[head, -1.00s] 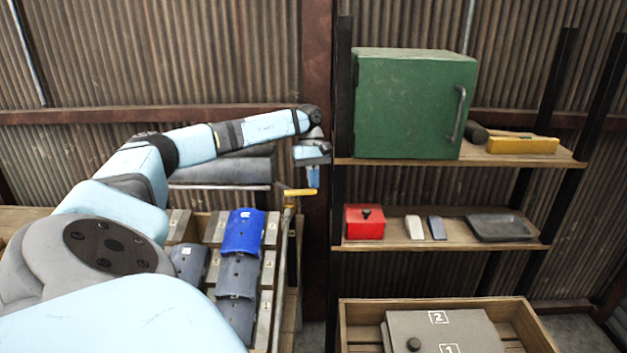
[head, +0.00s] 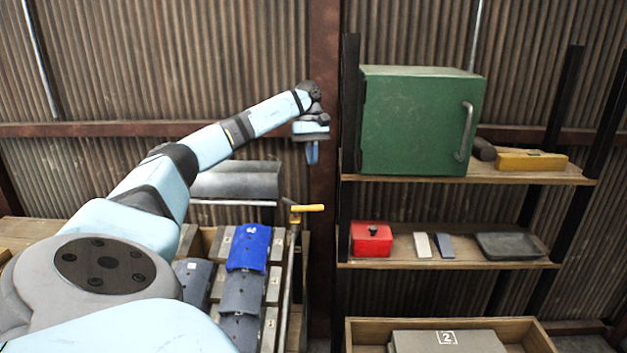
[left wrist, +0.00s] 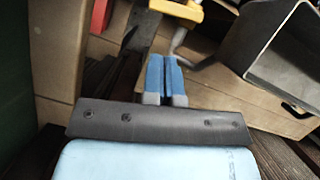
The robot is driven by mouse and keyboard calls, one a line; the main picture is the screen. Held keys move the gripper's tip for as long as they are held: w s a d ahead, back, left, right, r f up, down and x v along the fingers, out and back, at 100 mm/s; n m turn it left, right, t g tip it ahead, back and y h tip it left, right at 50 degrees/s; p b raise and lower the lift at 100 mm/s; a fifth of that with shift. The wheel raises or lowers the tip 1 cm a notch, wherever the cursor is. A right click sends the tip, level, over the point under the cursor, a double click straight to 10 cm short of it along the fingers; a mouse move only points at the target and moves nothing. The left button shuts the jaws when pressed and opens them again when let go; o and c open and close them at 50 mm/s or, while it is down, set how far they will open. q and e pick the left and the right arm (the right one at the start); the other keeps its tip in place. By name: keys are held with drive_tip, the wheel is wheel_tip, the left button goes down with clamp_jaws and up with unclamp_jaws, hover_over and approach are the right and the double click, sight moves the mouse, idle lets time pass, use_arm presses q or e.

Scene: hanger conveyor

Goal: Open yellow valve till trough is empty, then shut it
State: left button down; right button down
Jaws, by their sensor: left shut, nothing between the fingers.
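The yellow valve handle (head: 308,208) sits on top of a thin upright pipe, pointing sideways to the right; it also shows at the top of the left wrist view (left wrist: 180,8). My left gripper (head: 312,160) hangs above the handle, apart from it, fingers down. Its blue fingers (left wrist: 166,78) are shut together with nothing between them. The grey trough (head: 237,181) lies left of the valve, partly behind my left arm; a grey open channel, which seems to be the trough, shows in the left wrist view (left wrist: 281,45). I cannot tell whether it holds liquid. My right gripper is not in view.
Right of a rusty post (head: 323,120) stands a shelf with a green cabinet (head: 415,122), a red box (head: 371,240) and a dark tray (head: 511,245). Below the trough are curved plates, one blue (head: 249,248). A wooden crate (head: 365,332) is at bottom right.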

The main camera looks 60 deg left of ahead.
use_arm(q)
drive_tip(key=w+a+f, duration=0.2)
drive_tip(key=w+a, duration=0.1)
drive_tip(key=a, duration=0.1)
drive_tip(key=s+d+f+p, duration=0.2)
drive_tip(key=s+d+f, duration=0.1)
drive_tip(key=d+f, duration=0.4)
drive_tip(key=shift+s+f+m, duration=0.35)
drive_tip(key=shift+f+m, duration=0.05)
drive_tip(key=shift+d, duration=0.1)
idle(0.3)
